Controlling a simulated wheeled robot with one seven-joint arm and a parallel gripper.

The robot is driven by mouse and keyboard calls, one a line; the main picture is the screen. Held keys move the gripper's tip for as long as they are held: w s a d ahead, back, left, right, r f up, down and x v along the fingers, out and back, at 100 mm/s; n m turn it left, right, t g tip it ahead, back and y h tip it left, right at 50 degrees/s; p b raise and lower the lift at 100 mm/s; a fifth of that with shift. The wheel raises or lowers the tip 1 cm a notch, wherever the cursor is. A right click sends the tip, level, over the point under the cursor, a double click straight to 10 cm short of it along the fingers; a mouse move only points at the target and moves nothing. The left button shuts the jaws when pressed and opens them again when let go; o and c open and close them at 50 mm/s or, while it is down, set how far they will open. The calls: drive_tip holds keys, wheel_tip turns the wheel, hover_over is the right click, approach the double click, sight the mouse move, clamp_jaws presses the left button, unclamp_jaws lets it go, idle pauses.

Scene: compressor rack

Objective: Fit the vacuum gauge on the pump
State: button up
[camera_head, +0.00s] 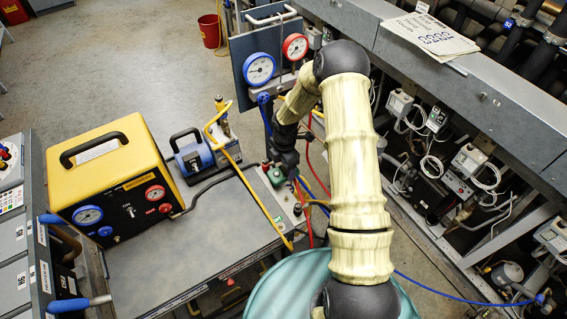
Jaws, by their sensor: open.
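A small blue and black pump (193,156) stands at the back of the grey cart top, with a brass fitting (222,122) and yellow hose at its right. I cannot single out a loose vacuum gauge for certain. A small green part (276,175) stands at the cart's right edge, and I cannot tell what it is. My gripper (287,167) is black and points down close to this part, under my cream-coloured arm. It is open. Its fingertips are small and partly lost among hoses, so contact is unclear.
A yellow case (107,165) with blue and red gauges sits on the cart's left. A panel with a blue gauge (259,69) and red gauge (295,46) stands behind. Hoses hang at the cart's right. The compressor rack (470,100) fills the right. The cart's front middle (190,255) is clear.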

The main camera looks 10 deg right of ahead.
drive_tip(key=shift+f+b, duration=0.45)
drive_tip(key=shift+f, duration=0.75)
drive_tip(key=c, duration=0.9)
drive_tip(key=shift+o, duration=0.2)
drive_tip(key=shift+w+r, duration=0.1)
drive_tip(key=shift+r, duration=0.1)
drive_tip(key=shift+r+p, duration=1.35)
drive_tip(key=shift+r, duration=0.1)
